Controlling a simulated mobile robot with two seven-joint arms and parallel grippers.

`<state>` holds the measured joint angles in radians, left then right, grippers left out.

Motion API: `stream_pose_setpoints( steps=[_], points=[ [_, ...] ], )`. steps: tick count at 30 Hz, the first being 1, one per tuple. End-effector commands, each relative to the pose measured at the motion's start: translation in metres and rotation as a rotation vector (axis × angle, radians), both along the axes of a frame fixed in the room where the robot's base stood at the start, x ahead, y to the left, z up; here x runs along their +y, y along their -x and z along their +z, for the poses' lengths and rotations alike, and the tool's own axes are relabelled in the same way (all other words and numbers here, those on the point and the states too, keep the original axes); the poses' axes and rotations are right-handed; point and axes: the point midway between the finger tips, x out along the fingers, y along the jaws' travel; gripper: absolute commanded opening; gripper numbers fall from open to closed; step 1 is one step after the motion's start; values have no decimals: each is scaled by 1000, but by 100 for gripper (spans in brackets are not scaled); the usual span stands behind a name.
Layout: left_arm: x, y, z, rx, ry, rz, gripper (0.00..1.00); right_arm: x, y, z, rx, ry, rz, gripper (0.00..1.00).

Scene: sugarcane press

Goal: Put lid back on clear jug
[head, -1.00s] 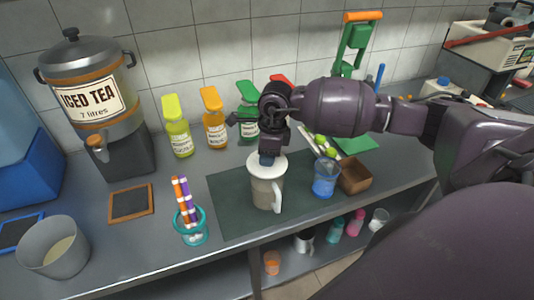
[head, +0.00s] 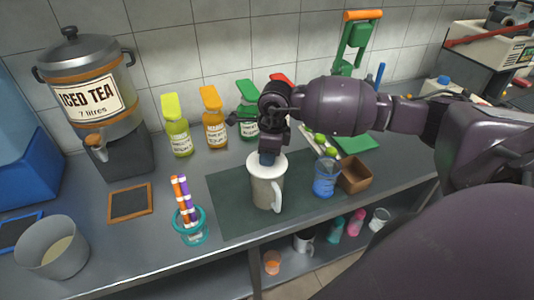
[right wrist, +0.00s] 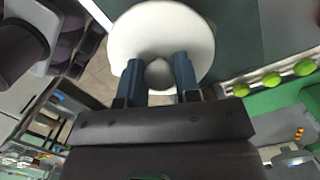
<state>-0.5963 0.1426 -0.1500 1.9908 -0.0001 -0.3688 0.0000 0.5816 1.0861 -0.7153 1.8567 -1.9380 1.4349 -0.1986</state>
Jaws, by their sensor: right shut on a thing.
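The clear jug (head: 266,192) stands upright on a dark mat on the counter, its handle toward the front right. The white round lid (head: 259,168) sits at the jug's top; whether it is fully seated I cannot tell. My right gripper (head: 268,158) is directly above and shut on the lid's knob. In the right wrist view the lid (right wrist: 161,35) fills the top middle, and the two blue fingers of the right gripper (right wrist: 159,78) close on its round knob (right wrist: 159,73). The lid hides the jug there. My left gripper is not in view.
The dark mat (head: 228,190) lies under the jug. A blue cup (head: 325,180) and a brown box (head: 355,175) stand to the right. A teal holder with straws (head: 190,224) stands at front left. Syrup bottles (head: 213,122) and an iced tea urn (head: 88,88) stand behind.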

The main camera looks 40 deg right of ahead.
Motion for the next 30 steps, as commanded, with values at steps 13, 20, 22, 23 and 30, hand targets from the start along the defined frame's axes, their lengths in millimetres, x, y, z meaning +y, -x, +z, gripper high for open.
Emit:
stream_pose_setpoints(
  steps=[13,20,22,23,30],
  points=[
    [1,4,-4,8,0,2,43,0,0,0,0,0,0,8],
    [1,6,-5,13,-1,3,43,0,0,0,0,0,0,58],
    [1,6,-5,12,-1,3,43,0,0,0,0,0,0,60],
    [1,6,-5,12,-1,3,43,0,0,0,0,0,0,60],
    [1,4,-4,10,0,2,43,0,0,0,0,0,0,80]
  ],
)
